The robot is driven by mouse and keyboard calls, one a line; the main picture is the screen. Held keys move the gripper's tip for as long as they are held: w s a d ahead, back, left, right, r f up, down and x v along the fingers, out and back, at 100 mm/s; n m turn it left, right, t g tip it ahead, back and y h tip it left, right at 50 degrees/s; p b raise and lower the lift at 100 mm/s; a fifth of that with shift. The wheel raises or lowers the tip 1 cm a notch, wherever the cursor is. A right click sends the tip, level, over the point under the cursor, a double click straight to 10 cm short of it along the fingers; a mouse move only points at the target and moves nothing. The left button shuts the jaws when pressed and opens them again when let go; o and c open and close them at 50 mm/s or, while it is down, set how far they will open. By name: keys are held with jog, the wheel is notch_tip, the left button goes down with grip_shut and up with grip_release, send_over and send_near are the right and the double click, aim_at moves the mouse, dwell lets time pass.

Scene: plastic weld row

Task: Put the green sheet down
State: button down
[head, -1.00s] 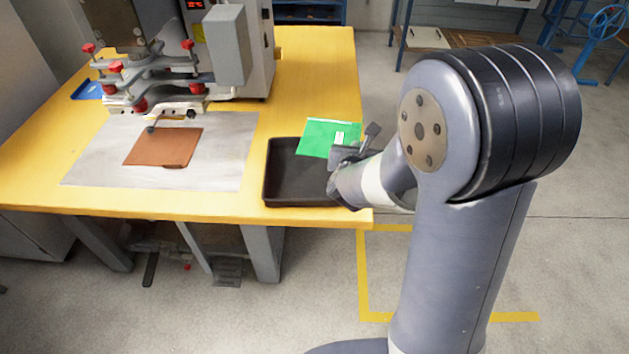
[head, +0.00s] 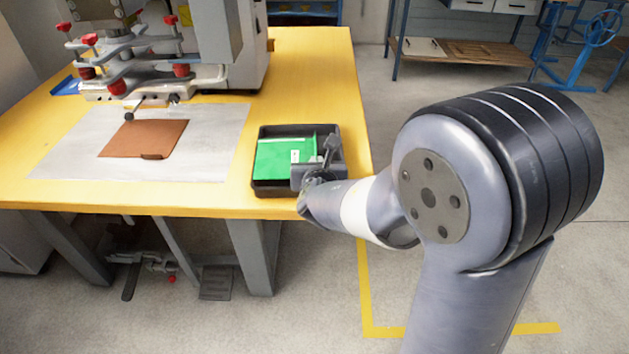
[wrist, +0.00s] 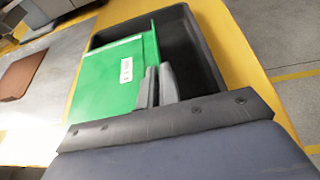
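The green sheet (head: 285,155) has a small white label and lies over the black tray (head: 292,130) at the table's right side. In the wrist view the sheet (wrist: 112,78) covers the tray's left part and overlaps its left wall. Whether it touches the tray floor I cannot tell. My gripper (head: 326,155) is at the sheet's right edge, over the tray's right part. In the wrist view my gripper's fingers (wrist: 157,75) are close together, with the sheet's raised right edge running between them. The fingers hide part of that edge.
A brown sheet (head: 145,138) lies on a grey mat (head: 215,150) to the left. A welding machine (head: 150,60) with red knobs stands behind it. The yellow table (head: 310,70) is clear behind the tray.

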notch_tip(320, 180, down, 4)
jog(key=shift+s+f+b, duration=0.1)
jog(key=shift+f+b, duration=0.05)
jog(key=shift+b, duration=0.55)
jog(key=c, duration=1.6)
grip_release()
jog(key=shift+f, duration=0.2)
jog(key=shift+c, duration=0.2)
jog(key=shift+s, duration=0.1)
jog(key=p+v, duration=0.2)
jog(key=v, duration=1)
jog(key=shift+r, duration=0.35)
jog(key=shift+w, duration=0.25)
jog(key=b+x, duration=0.1)
jog(key=x, duration=0.8)
jog(key=shift+f+b, duration=0.15)
jog(key=shift+b, duration=0.15)
jog(key=shift+w+f, duration=0.1)
jog(key=shift+w, duration=0.4)
